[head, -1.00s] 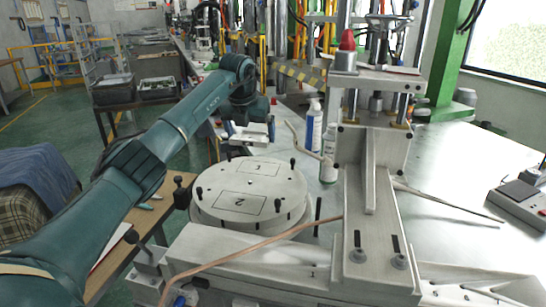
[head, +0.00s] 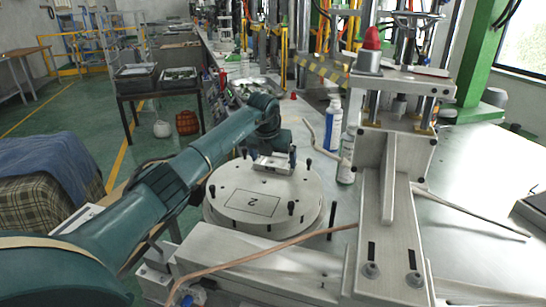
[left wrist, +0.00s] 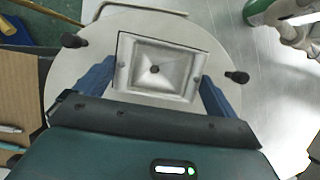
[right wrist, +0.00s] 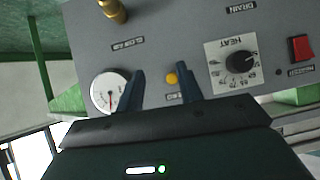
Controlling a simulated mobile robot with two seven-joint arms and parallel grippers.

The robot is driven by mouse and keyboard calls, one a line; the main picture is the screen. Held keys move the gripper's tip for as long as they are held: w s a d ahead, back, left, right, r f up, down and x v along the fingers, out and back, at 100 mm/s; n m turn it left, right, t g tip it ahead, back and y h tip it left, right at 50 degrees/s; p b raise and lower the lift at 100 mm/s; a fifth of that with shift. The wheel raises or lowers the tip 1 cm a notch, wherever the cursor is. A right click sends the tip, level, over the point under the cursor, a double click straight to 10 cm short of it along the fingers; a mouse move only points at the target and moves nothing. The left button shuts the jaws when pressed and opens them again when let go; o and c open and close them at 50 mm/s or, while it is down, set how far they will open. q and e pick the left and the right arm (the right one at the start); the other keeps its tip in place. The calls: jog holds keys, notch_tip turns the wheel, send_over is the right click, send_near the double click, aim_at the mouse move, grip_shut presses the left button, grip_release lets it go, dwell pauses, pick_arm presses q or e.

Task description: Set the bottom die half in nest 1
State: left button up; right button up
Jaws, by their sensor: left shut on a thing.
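The bottom die half (left wrist: 183,85) is a pale metal block with a recessed, sloped cavity and a dark centre hole. My left gripper (left wrist: 155,78) is shut on it, one blue finger on each side. In the head view the die half (head: 272,166) is at the far side of the round turntable (head: 290,192), over nest 1, whose label is hidden. A dark outline shows along its edges in the left wrist view. I cannot tell whether it touches the turntable or hovers just above. My right gripper (right wrist: 163,85) is open and empty before a grey panel.
Nest 2 (head: 252,203) is empty on the near side. Several black pegs (head: 291,206) stand on the turntable. A press frame (head: 390,200) stands close on the right, with bottles (head: 333,125) behind. A copper-coloured hose (head: 290,238) crosses in front.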

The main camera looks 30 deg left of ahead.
pick_arm(q)
jog(key=shift+f, duration=0.15)
jog(key=o, duration=0.8)
jog(key=shift+c, duration=0.2)
jog(key=b+v, duration=0.1)
jog(key=v, duration=1.1)
